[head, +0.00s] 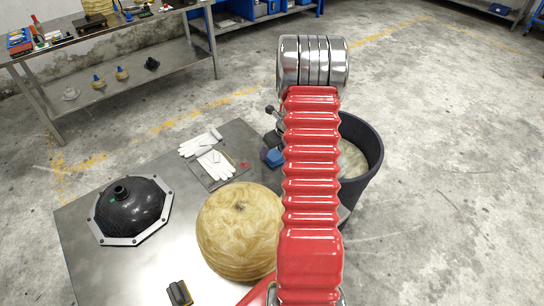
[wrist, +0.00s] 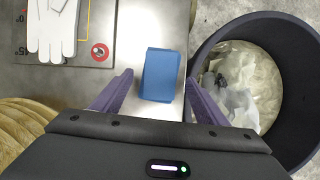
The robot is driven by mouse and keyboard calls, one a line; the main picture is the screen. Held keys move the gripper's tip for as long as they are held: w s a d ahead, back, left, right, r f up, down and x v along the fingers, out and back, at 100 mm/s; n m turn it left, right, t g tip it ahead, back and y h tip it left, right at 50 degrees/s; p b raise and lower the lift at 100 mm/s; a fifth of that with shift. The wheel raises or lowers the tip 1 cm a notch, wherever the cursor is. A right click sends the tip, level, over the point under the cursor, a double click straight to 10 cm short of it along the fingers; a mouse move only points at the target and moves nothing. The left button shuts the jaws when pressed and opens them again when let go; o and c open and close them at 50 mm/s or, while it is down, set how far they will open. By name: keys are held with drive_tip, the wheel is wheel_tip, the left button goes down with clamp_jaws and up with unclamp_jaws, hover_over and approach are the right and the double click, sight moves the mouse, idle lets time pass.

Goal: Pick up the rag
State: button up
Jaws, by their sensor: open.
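The blue rag (wrist: 162,75) lies on the metal table top in the wrist view, seen as a small folded rectangle. Its blue also shows in the head view (head: 274,158), just left of my red arm. My gripper (wrist: 158,80) is open, with one purple finger on each side of the rag's lower part. Nothing is held. I cannot tell how high the fingertips are above the table. In the head view my arm hides most of the gripper.
A dark bin (wrist: 278,25) with crumpled waste stands close on the right. White gloves (wrist: 48,25) lie on a plate to the left. A round yellowish mould (head: 238,232) and a black dome (head: 130,209) sit on the table (head: 95,270). A workbench (head: 110,32) stands behind.

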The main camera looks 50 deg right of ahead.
sight(272, 156)
drive_tip(key=shift+x, duration=1.2)
drive_tip(key=shift+f, duration=0.2)
drive_tip(key=shift+c, duration=0.4)
drive_tip(key=c, duration=1.1)
